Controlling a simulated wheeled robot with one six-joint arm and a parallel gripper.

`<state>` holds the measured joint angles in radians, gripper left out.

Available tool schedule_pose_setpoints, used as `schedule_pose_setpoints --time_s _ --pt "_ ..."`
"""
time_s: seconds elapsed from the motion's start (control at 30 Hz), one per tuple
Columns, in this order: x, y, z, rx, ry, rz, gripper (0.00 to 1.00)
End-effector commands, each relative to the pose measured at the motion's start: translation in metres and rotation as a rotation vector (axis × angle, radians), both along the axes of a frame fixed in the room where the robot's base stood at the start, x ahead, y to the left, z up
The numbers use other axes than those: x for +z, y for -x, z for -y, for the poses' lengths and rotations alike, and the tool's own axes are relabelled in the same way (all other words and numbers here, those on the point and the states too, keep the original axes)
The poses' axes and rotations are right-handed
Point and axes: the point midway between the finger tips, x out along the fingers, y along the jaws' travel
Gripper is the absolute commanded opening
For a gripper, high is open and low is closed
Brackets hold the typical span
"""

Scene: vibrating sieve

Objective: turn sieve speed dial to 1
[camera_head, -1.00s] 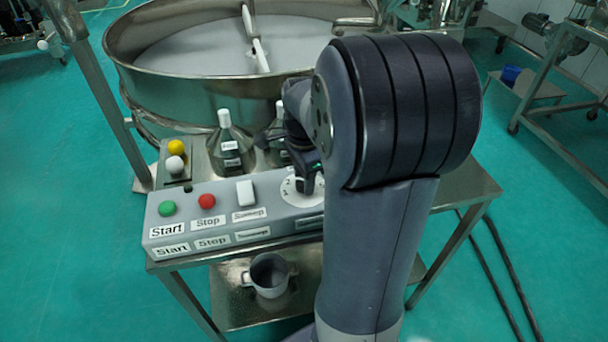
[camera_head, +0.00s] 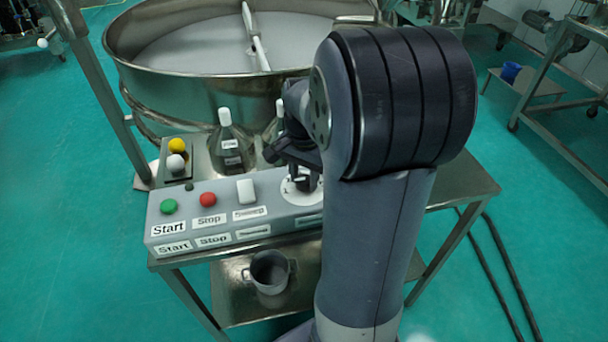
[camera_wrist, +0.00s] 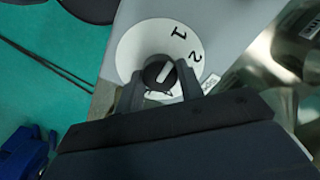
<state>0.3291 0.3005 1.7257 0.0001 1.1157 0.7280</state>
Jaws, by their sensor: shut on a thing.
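The speed dial is a round white plate (camera_wrist: 140,42) with a black knob (camera_wrist: 158,72) at its centre. In the wrist view the figures 1 and 2 can be read; a third mark by the fingers is partly hidden. A white line on the knob points up and right, towards the side with 1 and 2. My gripper (camera_wrist: 158,84) is shut on the knob, one finger on each side. In the head view my gripper (camera_head: 304,178) is over the dial plate (camera_head: 290,194), partly hidden by my arm.
The grey control box has a green button (camera_head: 168,206), a red button (camera_head: 207,199) and a white switch (camera_head: 245,190) left of the dial. Bottles (camera_head: 230,142) stand behind it, below the large sieve (camera_head: 180,92).

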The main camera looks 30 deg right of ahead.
Motion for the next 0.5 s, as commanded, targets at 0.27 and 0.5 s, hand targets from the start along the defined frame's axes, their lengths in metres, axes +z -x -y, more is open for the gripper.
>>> schedule_pose_setpoints --time_s 0.27,0.5 --pt "0.0006 -0.0004 0.0001 0.009 0.000 0.001 0.13" --pt "0.0005 -0.0004 0.0000 0.009 0.000 0.001 0.43"
